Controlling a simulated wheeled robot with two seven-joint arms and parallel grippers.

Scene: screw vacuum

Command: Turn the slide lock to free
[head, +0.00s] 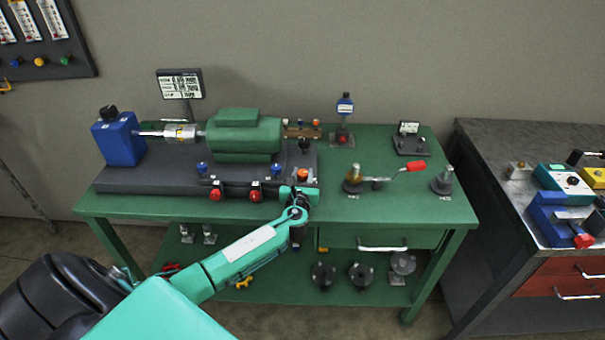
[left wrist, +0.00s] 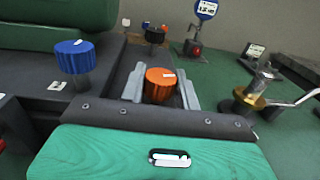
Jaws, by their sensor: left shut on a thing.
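An orange knob (head: 302,175), which I take to be the slide lock, stands at the right end of the dark machine base (head: 140,179). In the left wrist view the orange knob (left wrist: 160,84) is a ribbed cylinder with a small white mark on its top. My left gripper (head: 300,190) reaches it from the front, and its grey fingers stand on either side of the knob, shut on it. The knob's lower part is hidden. My right gripper does not show.
A blue knob (left wrist: 75,60) stands left of the orange one, and a black knob (left wrist: 155,37) behind it. Red knobs (head: 215,194) line the base's front edge. A crank with a red handle (head: 415,166) stands to the right on the green table (head: 440,208).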

